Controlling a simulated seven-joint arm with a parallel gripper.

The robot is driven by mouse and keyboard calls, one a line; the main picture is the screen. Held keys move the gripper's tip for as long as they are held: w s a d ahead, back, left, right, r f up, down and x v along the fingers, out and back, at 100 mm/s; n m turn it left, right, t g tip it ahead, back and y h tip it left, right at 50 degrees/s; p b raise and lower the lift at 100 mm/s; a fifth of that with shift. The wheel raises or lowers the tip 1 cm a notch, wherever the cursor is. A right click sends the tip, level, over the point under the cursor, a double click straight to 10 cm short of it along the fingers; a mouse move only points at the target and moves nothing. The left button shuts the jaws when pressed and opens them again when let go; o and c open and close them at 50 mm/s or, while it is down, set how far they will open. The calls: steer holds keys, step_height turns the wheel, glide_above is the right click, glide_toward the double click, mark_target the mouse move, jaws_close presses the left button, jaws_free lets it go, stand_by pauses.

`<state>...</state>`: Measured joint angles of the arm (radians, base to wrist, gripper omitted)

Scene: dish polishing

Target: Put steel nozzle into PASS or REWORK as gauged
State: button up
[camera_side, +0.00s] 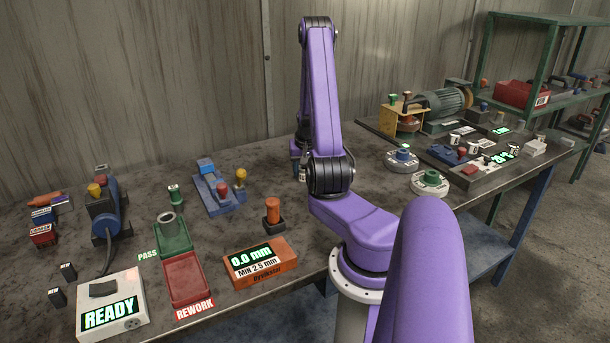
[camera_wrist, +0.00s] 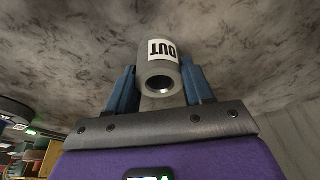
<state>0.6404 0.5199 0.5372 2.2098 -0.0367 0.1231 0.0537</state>
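A grey steel nozzle (camera_wrist: 160,80) with a white OUT label and an open bore sits between the blue fingers of my gripper (camera_wrist: 160,88) in the wrist view. Both fingers appear to press on its sides. In the side view my gripper is mostly hidden behind my arm; a small white label (camera_side: 302,175) shows there. The green PASS tray (camera_side: 178,247) has a grey hollow cylinder (camera_side: 167,228) standing at its far end. The red REWORK tray (camera_side: 185,280) in front of it looks empty. The orange gauge (camera_side: 262,264) reads 0.0 mm, with MIN 2.5 mm printed below.
A white box reading READY (camera_side: 110,305) stands at the front left, cabled to a blue device (camera_side: 103,210). An orange-topped post (camera_side: 272,213) and a blue fixture (camera_side: 217,195) stand behind the gauge. Round fixtures (camera_side: 429,183) and a motor (camera_side: 445,102) fill the right.

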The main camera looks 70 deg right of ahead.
jaws_close()
steer(key=shift+r, duration=0.1)
steer(key=shift+r, duration=0.2)
steer(key=v, duration=0.3)
steer(key=shift+w+d+r, duration=0.1)
steer(key=shift+d+r, duration=0.05)
steer(key=shift+d, duration=0.15)
steer(key=s+a+r, duration=0.7)
steer(key=a+r, duration=0.2)
steer(key=a, duration=0.2)
steer(key=shift+a, duration=0.35)
